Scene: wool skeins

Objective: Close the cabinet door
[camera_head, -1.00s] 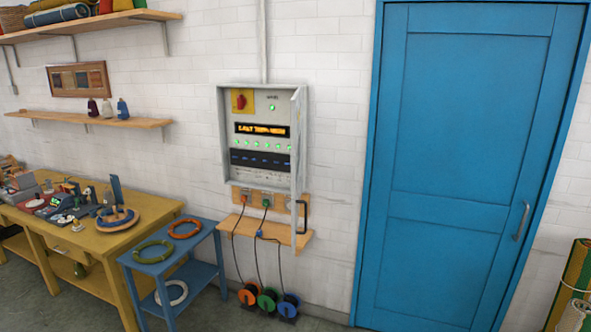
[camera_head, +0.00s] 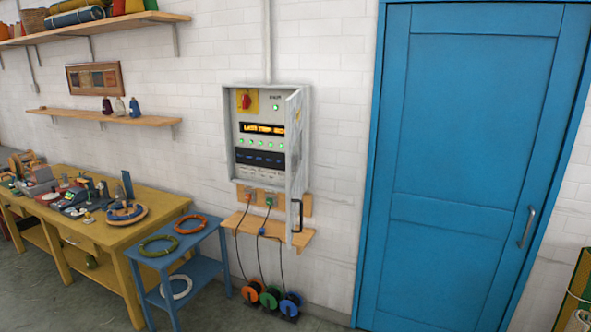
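The grey wall cabinet (camera_head: 228,150) hangs on the white brick wall left of the blue door. Its door (camera_head: 297,160) is hinged on the right and stands ajar, swung out toward me, hiding part of the panel's right side. A black handle (camera_head: 297,216) sits at the door's lower end. Inside, the panel shows a red switch (camera_head: 245,101), an amber display (camera_head: 260,129) and a row of green lights. My gripper is not in view.
A wooden shelf (camera_head: 300,240) with sockets and hanging cables is below the cabinet, above coloured reels (camera_head: 269,297) on the floor. A blue stand (camera_head: 205,235) and a yellow workbench (camera_head: 160,210) are to the left. A large blue door (camera_head: 465,160) is to the right.

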